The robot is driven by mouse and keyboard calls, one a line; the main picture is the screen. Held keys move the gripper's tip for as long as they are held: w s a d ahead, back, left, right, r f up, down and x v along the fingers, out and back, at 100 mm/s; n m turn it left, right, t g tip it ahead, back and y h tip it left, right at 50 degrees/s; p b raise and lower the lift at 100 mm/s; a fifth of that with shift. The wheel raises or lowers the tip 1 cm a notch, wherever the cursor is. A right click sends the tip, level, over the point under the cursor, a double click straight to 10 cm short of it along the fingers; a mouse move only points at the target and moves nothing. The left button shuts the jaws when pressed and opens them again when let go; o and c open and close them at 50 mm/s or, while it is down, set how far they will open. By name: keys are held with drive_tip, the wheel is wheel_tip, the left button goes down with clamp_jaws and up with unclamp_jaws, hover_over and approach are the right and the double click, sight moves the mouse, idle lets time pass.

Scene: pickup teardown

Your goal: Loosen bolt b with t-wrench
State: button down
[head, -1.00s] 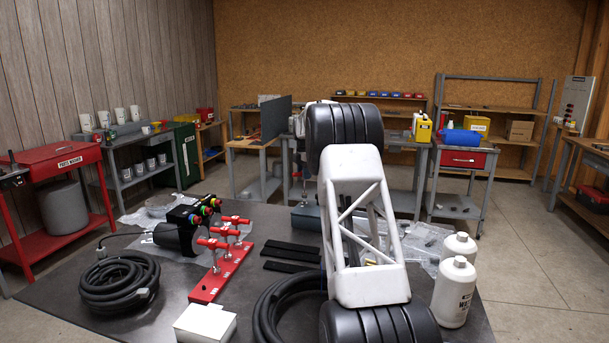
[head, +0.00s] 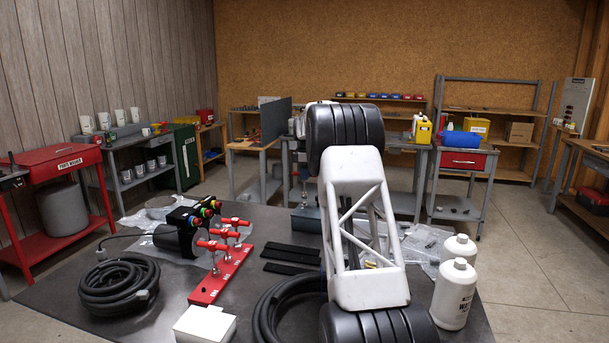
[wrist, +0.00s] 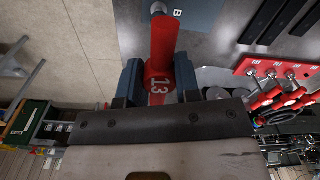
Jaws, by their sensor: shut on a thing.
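In the wrist view my gripper (wrist: 160,78) is shut on a red t-wrench (wrist: 162,45) marked 13, with a dark finger on each side of it. The far end of the wrench reaches a silver bolt head (wrist: 158,8) on a grey metal surface. A letter B (wrist: 177,13) is printed beside that bolt. The wrench end overlaps the bolt in the picture; I cannot tell whether it is fully seated. In the head view my arm blocks the gripper, and bolt b cannot be made out.
A red rack (head: 222,278) with several red T-handled tools stands on the dark table, also in the wrist view (wrist: 262,66). Around it are a coiled black hose (head: 118,288), a white box (head: 205,325), black bars (head: 290,252) and white bottles (head: 455,292).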

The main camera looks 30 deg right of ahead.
sight(304, 192)
drive_tip(key=shift+f, duration=0.55)
drive_tip(key=shift+f, duration=1.1)
idle(0.7)
